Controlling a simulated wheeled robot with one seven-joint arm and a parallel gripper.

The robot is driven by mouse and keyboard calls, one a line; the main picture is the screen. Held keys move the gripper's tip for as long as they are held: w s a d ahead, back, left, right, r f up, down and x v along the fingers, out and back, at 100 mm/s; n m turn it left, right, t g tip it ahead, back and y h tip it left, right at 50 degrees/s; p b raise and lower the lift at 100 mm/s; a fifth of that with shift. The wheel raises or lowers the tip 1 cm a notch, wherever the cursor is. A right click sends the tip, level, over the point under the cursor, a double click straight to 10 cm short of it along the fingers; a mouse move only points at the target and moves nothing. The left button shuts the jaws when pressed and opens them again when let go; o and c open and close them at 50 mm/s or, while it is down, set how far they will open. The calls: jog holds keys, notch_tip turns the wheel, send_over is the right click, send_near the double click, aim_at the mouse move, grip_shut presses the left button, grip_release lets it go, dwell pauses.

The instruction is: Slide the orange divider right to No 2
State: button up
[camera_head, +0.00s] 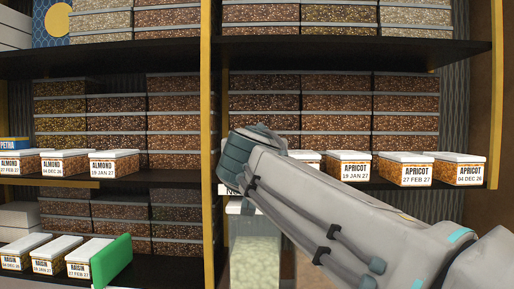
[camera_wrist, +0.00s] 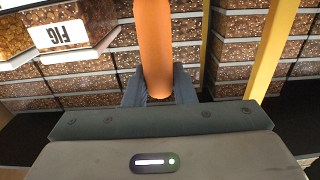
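The orange divider (camera_wrist: 155,40) stands out in the wrist view between the two dark fingers of my gripper (camera_wrist: 160,88). The fingers sit against both of its sides, with no gap that I can see. In the head view my arm covers the gripper and the orange divider. A white shelf label (camera_head: 229,191) starting with "No" shows partly beside my arm; its number is hidden.
A box marked FIG (camera_wrist: 62,35) is left of the divider in the wrist view. An upright yellow post (camera_head: 206,140) parts the shelf bays. Apricot boxes (camera_head: 405,170) line the right shelf. A green divider (camera_head: 111,262) stands by raisin boxes (camera_head: 75,265) at lower left.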

grip_shut()
jog(key=d+b, duration=0.1)
jog(key=d, duration=0.3)
jog(key=shift+d, duration=0.2)
jog(key=o, duration=0.6)
grip_release()
jog(key=shift+s, duration=0.15)
jog(key=s+b, duration=0.4)
jog(key=s, duration=0.9)
jog(key=shift+s+a+b, duration=0.25)
jog(key=shift+s+b, duration=0.1)
jog(key=shift+b, duration=0.05)
